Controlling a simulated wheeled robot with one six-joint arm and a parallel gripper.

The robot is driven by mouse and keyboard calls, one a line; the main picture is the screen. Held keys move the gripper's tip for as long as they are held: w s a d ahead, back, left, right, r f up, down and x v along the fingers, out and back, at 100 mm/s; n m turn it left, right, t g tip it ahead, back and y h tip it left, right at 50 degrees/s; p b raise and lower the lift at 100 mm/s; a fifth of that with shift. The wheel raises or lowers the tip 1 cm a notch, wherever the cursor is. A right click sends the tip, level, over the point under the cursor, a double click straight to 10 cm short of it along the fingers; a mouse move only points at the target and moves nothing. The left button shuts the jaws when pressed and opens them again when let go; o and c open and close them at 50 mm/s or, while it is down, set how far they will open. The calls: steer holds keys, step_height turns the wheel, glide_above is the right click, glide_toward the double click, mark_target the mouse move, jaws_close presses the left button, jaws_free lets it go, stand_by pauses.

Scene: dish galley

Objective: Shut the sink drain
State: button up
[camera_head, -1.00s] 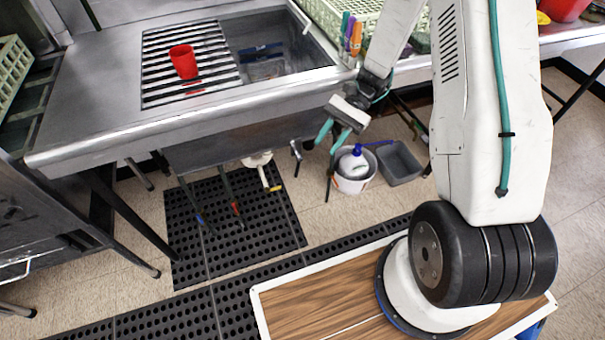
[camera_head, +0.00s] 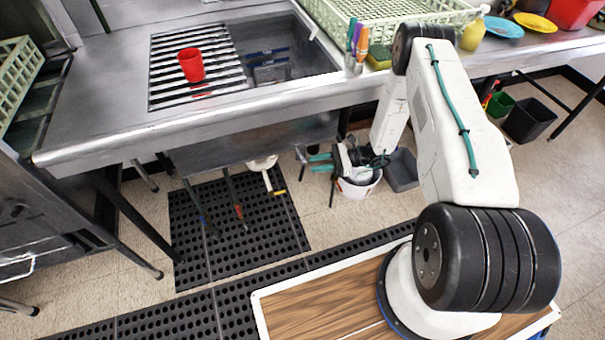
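The sink (camera_head: 297,68) is set in the steel counter, partly under a slatted rack. Below it hangs a pale drain fitting (camera_head: 262,162). A thin lever with a yellow tip (camera_head: 279,192) points down from it. My gripper (camera_head: 309,163) is low under the counter's front edge, right of the drain fitting and apart from it. Its two teal fingers point left with a small gap between them; it is open and I see nothing held. The inside of the drain is hidden.
Two pipes hang left of the drain, one with a blue end (camera_head: 208,225), one with a red end (camera_head: 239,212). A short metal piece (camera_head: 300,155) is close to my fingertips. A red cup (camera_head: 191,65) sits on the rack.

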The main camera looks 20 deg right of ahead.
mark_target(302, 174)
step_height(302, 174, down, 11)
steer(key=w+d+m+t+h, duration=0.1)
steer(key=d+m+t+h, duration=0.1)
steer(key=m+t, duration=0.4)
steer(key=shift+x, duration=3.8)
steer(key=shift+w+r, duration=0.15)
jaws_close()
steer(key=shift+d, duration=0.2)
steer(key=shift+a+y, duration=0.1)
steer(key=shift+y, duration=0.2)
